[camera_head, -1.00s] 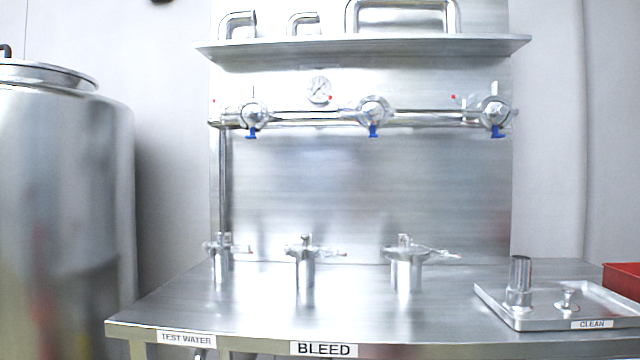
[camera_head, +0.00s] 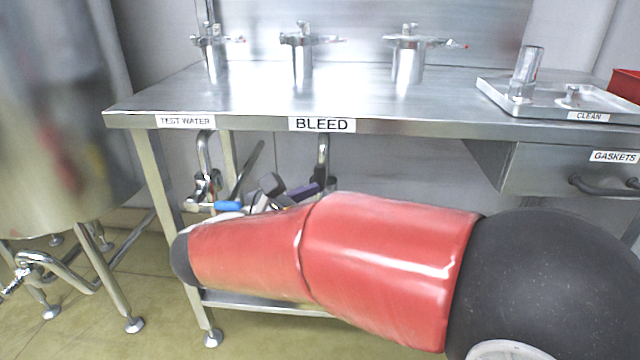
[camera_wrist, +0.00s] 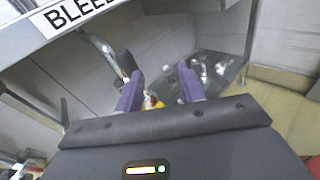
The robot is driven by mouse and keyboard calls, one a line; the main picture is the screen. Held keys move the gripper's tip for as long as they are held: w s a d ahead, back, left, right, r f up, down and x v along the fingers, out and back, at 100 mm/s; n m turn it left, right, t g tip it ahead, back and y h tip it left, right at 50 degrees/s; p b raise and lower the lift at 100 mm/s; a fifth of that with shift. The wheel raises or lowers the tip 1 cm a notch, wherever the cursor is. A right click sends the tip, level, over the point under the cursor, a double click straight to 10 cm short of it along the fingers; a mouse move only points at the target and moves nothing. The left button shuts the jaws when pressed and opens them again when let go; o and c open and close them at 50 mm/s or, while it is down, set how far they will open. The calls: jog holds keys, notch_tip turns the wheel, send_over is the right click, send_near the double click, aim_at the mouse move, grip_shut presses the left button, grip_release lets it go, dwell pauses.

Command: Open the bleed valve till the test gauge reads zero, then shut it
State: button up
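The BLEED label (camera_head: 322,125) is on the bench's front edge; a curved steel pipe (camera_head: 323,152) hangs below it. The pipe also shows in the wrist view (camera_wrist: 106,52), running down close to the left finger. My gripper (camera_wrist: 160,82) is open, its two purple fingers apart, under the bench. In the head view my gripper (camera_head: 287,190) is partly hidden behind my red-sleeved arm, near the pipe's lower end. A small yellow and red thing (camera_wrist: 152,102) shows between the fingers; I cannot tell if it is the bleed valve's handle. The test gauge is out of view.
A second pipe with a valve and blue handle (camera_head: 228,206) hangs under the TEST WATER label (camera_head: 186,121). A lower shelf (camera_head: 262,303) runs beneath. A bench leg (camera_head: 165,200) is left, a GASKETS drawer (camera_head: 560,170) right, a steel tank (camera_head: 50,110) far left.

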aim_at(316, 179)
jog(key=a+n+t, duration=0.2)
jog(key=a, duration=0.2)
jog(key=shift+y, duration=0.4)
jog(key=x, duration=0.7)
jog(key=shift+w+r, duration=0.25)
jog(key=shift+w, duration=0.15)
grip_shut()
